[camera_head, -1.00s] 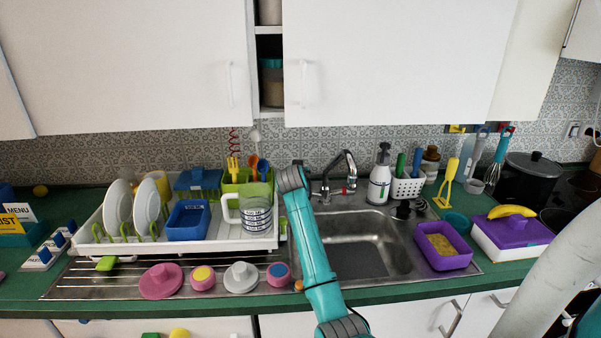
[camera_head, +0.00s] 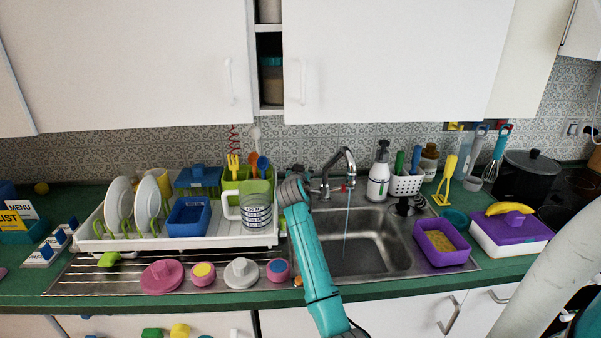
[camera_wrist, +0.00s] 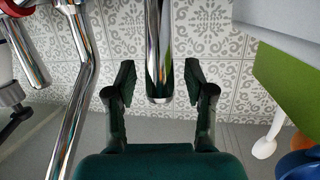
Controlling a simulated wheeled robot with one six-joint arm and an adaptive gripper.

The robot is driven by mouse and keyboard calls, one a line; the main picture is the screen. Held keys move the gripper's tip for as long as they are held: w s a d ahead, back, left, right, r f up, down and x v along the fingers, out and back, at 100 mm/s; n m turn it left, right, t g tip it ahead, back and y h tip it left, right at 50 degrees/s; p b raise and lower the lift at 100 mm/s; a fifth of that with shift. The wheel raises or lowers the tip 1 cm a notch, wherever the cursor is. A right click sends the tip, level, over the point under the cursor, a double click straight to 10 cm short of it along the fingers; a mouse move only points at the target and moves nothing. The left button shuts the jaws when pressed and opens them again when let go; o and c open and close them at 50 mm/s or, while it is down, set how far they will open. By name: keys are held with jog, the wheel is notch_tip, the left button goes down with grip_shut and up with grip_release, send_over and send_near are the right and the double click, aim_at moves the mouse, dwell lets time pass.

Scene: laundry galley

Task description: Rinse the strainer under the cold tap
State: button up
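The chrome tap (camera_head: 340,165) stands behind the sink, and a thin stream of water (camera_head: 346,228) runs from its spout into the basin. My gripper (camera_wrist: 158,84) is open in the wrist view, with its dark fingers on either side of a chrome bar (camera_wrist: 158,50) and gaps showing on both sides. In the head view my wrist is left of the tap and mostly hides the gripper. A small black item (camera_head: 404,206) lies on the sink's back right rim; I cannot tell whether it is the strainer. I see no other clear strainer.
The sink basin (camera_head: 350,262) is empty apart from the water. A dish rack (camera_head: 180,243) with plates and a measuring jug (camera_head: 256,212) stands left. Cabinets hang above.

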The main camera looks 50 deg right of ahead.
jog(key=v, duration=1.2)
dwell(0.5)
